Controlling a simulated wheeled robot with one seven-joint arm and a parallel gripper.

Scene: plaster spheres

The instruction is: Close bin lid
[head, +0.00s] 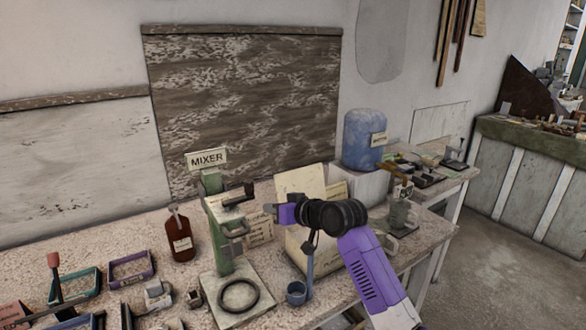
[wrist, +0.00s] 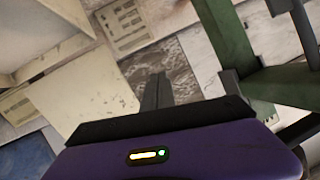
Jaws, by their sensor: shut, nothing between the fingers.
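A cream bin (head: 298,246) with a label on its front stands on the worktable, partly hidden behind my arm. Its pale lid (head: 299,181) stands raised and open at the back of the bin, tilted. My gripper (head: 270,210) is in front of the lid and above the bin's left side, pointing left toward the mixer. In the wrist view my gripper (wrist: 155,92) shows its dark fingers together with nothing between them. Pale panels fill the left of the wrist view; I cannot tell which of them is the lid.
The green mixer (head: 220,225) stands close to the left of my gripper; its green frame (wrist: 225,40) also shows in the wrist view. A blue drum (head: 363,140) stands behind right. A brown bottle (head: 180,238) is at left.

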